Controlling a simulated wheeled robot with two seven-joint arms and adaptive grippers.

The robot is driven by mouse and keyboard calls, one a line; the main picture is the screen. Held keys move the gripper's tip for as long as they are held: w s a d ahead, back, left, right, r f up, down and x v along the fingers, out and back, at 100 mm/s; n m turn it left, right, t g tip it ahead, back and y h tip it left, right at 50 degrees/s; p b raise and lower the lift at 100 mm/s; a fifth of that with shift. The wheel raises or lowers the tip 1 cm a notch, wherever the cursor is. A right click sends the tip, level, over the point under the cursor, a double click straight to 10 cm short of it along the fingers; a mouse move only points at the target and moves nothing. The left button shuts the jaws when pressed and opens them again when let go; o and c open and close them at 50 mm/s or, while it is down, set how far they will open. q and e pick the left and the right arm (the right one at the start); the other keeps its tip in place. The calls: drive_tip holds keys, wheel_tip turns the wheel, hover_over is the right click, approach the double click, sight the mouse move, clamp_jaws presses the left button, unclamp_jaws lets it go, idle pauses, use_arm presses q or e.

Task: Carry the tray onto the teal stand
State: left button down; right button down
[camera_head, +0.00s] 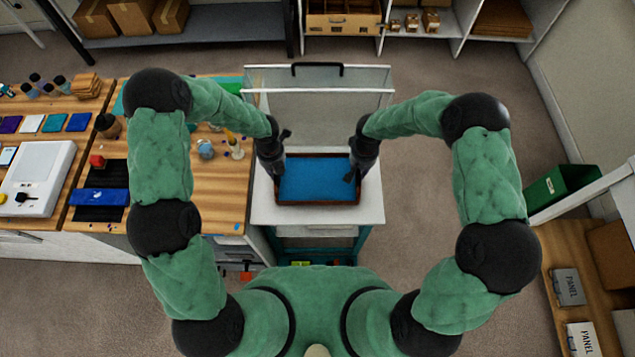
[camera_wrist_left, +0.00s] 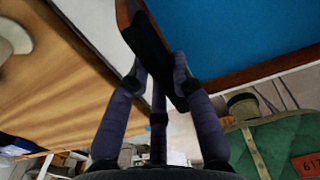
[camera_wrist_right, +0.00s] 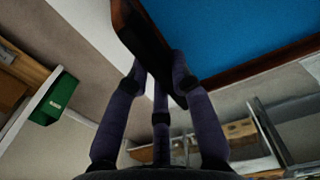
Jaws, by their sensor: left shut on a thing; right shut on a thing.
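The tray (camera_head: 318,203) has a blue inside and a brown rim, and it looks level. My left gripper (camera_head: 278,165) is shut on its left side and my right gripper (camera_head: 355,165) is shut on its right side. In the left wrist view the fingers (camera_wrist_left: 158,85) pinch a dark piece at the tray's edge (camera_wrist_left: 265,68). The right wrist view shows the same grip by the fingers (camera_wrist_right: 158,85) on the tray's other side (camera_wrist_right: 255,66). The tray is over a white top (camera_head: 352,215); I cannot tell whether it touches. A teal frame (camera_head: 318,246) shows below this top.
A clear-panelled enclosure with a black handle (camera_head: 318,66) stands behind the tray. A wooden workbench (camera_head: 222,200) with cups and tools is close on the left. On the right are open floor (camera_head: 420,200), a green bin (camera_head: 560,185) and a shelf with boxes (camera_head: 568,287).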

use_arm(q)
drive_tip(key=shift+f+b, duration=0.35)
drive_tip(key=shift+f, duration=0.15)
use_arm(e)
drive_tip(key=shift+f, duration=0.5)
use_arm(q)
drive_tip(key=c, duration=1.4)
unclamp_jaws()
drive_tip(key=shift+c, duration=0.2)
use_arm(e)
drive_tip(key=c, duration=1.4)
unclamp_jaws()
drive_tip(key=shift+f, duration=0.1)
drive_tip(key=shift+c, duration=0.2)
use_arm(q)
drive_tip(key=o, duration=0.4)
drive_tip(key=shift+c, duration=0.2)
use_arm(e)
drive_tip(key=o, duration=0.4)
drive_tip(key=shift+c, duration=0.2)
drive_tip(key=shift+r, duration=0.6)
use_arm(q)
wheel_tip(320, 180, up, 12)
use_arm(e)
wheel_tip(320, 180, up, 11)
